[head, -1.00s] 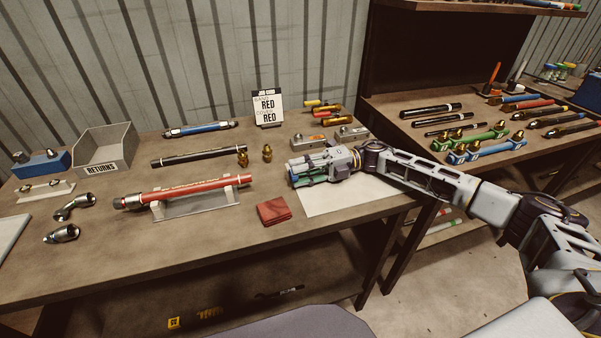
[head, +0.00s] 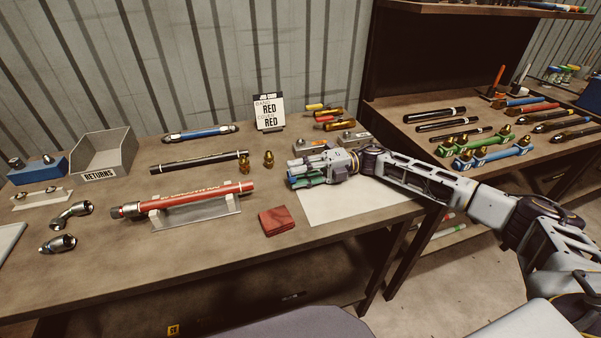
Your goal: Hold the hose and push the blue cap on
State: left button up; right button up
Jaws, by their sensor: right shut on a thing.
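My right gripper (head: 298,172) is over the left part of the white sheet on the bench. It is shut on a small green-and-blue thing (head: 306,181), mostly hidden by the fingers; I cannot tell whether it is the blue cap or a hose end. A red hose (head: 195,194) with a metal fitting at its left end lies in a pale cradle (head: 200,213), left of the gripper and apart from it. A black hose (head: 198,162) and a blue hose (head: 203,132) lie behind it. My left gripper is not in view.
A job card (head: 268,112) reading RED stands at the back. The returns bin (head: 99,176) and metal elbows (head: 72,214) are at the left. Brass fittings (head: 268,159) stand behind. Bench front is clear.

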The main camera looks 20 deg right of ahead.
jog(key=shift+a, duration=1.15)
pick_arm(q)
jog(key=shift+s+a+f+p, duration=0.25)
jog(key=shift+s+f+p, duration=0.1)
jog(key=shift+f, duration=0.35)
pick_arm(e)
jog(key=shift+a, duration=0.85)
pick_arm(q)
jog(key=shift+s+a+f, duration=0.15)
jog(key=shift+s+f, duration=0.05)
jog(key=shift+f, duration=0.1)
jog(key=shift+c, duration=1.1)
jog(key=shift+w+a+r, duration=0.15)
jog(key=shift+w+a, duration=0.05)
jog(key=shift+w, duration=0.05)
